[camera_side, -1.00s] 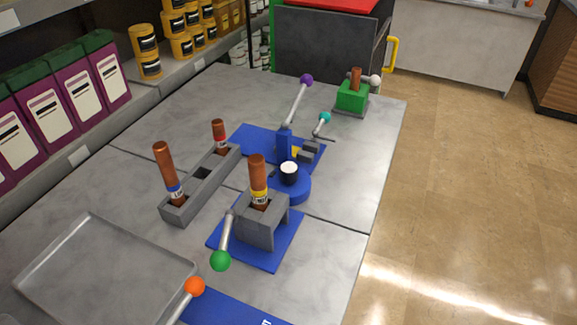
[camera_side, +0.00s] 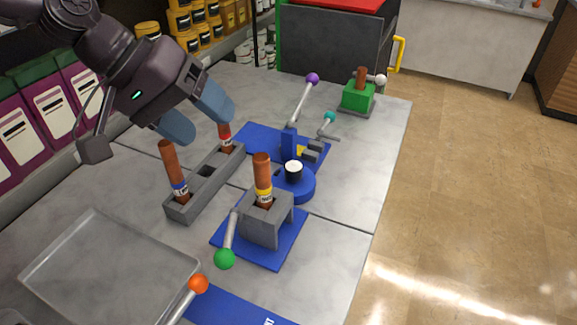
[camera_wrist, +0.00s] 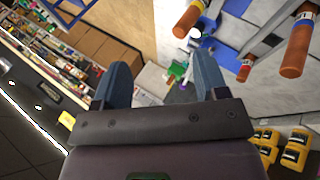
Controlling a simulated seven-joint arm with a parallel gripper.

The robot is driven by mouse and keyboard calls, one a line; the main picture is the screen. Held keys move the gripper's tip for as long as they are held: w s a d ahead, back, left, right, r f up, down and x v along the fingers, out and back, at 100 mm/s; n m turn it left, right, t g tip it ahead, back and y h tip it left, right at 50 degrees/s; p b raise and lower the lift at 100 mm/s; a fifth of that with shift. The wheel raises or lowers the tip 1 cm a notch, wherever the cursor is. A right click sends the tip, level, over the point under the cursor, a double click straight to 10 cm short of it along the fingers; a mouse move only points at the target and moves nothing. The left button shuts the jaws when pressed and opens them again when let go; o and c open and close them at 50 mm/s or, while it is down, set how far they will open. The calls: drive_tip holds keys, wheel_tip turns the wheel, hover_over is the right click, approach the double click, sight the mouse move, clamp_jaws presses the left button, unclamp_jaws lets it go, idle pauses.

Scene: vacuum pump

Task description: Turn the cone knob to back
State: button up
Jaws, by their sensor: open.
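No part is plainly cone-shaped, so I cannot tell for certain which is the cone knob. A short black knob with a white top (camera_side: 293,170) sits on a round blue base in the middle of the table. Ball-ended levers stand around it: green (camera_side: 224,258), orange (camera_side: 198,284), purple (camera_side: 312,79), teal (camera_side: 329,118) and white (camera_side: 380,80). My gripper (camera_side: 204,127) is open and empty, with two blue fingers, above the far left of the table near the grey bottle rack. Its fingers also show in the wrist view (camera_wrist: 160,70).
Two brown bottles stand in the grey rack (camera_side: 180,212); another brown bottle (camera_side: 262,175) stands in a grey block on a blue plate. A brown piece tops the green block (camera_side: 356,97). A grey tray (camera_side: 105,268) lies front left. Shelves of binders (camera_side: 50,95) line the left.

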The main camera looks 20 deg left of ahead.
drive_tip(key=w+d+f+n+t+h, duration=0.2)
drive_tip(key=w+d+n, duration=0.4)
drive_tip(key=w+d, duration=0.1)
drive_tip(key=n+t+y, duration=0.2)
drive_tip(key=n+y, duration=0.2)
drive_tip(key=n, duration=1.3)
hover_over(293, 166)
drive_tip(key=s+d, duration=0.3)
drive_tip(key=d, duration=0.1)
wheel_tip(293, 166, down, 9)
drive_tip(key=w+a+f+n+g+y, duration=0.1)
drive_tip(key=f+n, duration=0.1)
drive_tip(key=f, duration=0.2)
drive_tip(key=w+a+f+n+g+y, duration=0.1)
drive_tip(key=f+n, duration=0.2)
drive_tip(key=f, duration=0.2)
drive_tip(key=w+a+f+n+g+y, duration=0.1)
drive_tip(key=a+f+n+g, duration=0.1)
drive_tip(key=f, duration=0.3)
drive_tip(key=shift+n+y, duration=0.3)
drive_tip(key=shift+n, duration=0.4)
drive_tip(key=c, duration=0.9)
drive_tip(key=shift+c, duration=0.2)
